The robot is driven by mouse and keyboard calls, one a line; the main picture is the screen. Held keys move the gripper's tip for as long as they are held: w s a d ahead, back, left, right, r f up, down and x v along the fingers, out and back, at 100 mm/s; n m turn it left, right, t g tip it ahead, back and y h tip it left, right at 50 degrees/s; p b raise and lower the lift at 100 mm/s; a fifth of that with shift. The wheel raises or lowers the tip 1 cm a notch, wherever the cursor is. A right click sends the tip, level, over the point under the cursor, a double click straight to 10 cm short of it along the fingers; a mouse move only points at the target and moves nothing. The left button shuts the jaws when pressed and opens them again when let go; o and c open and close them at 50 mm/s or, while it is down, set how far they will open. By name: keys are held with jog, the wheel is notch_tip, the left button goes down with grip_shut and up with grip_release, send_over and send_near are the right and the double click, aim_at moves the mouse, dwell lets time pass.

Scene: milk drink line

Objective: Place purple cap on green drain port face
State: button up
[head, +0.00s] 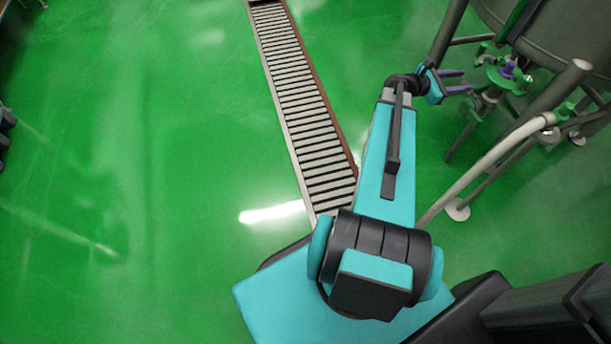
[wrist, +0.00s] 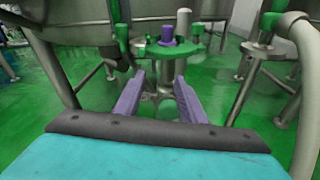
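The purple cap (head: 508,70) stands on a round green plate (head: 496,78) under the tank in the head view. In the wrist view the purple cap (wrist: 167,33) is upright near the middle of the green plate (wrist: 182,49), beside a grey post. My gripper (head: 467,81) is just left of the plate in the head view. In the wrist view my gripper (wrist: 160,76) has its two purple fingers spread and nothing between them; the cap is beyond the tips. Green fittings (wrist: 265,25) show on the right, but I cannot tell which is the drain port face.
A large grey tank (head: 550,40) on legs stands around the plate. A pale pipe (head: 490,160) rises on a stand at the right, close to my arm. A slatted drain channel (head: 310,120) crosses the green floor, which is open at the left.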

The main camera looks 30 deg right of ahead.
jog(key=w+a+f+m+t+y, duration=0.1)
jog(key=w+a+f+m+y, duration=0.15)
jog(key=a+f, duration=0.75)
jog(key=w+a+f+m+y, duration=0.25)
jog(key=a+f, duration=0.45)
jog(key=a, duration=0.5)
jog(key=w+a+f+m+t+y, duration=0.15)
jog(key=a+f+y, duration=0.25)
jog(key=a+f, duration=0.6)
jog(key=s+a+f+m+g+y, duration=0.1)
jog(key=s+a+f+m+y, duration=0.1)
jog(key=a, duration=0.9)
jog(key=s+a+f+m+g+y, duration=0.1)
jog(key=s+a+f, duration=0.3)
jog(key=a, duration=0.7)
jog(key=s+a+f+m+g+y, duration=0.1)
jog(key=s+a+f+m+y, duration=0.2)
jog(key=a, duration=0.8)
jog(key=s, duration=0.2)
jog(key=shift+s+f+m+y, duration=0.25)
jog(key=shift+s+m+y, duration=0.1)
jog(key=shift+y, duration=0.05)
jog(key=shift+r, duration=0.1)
notch_tip(320, 180, up, 14)
jog(key=s+p, duration=0.1)
jog(key=p, duration=1.2)
jog(key=shift+s+a+r+g+p, duration=0.2)
jog(key=shift+s+g+p, duration=0.1)
jog(key=shift+g+p, duration=0.15)
jog(key=shift+c, duration=0.7)
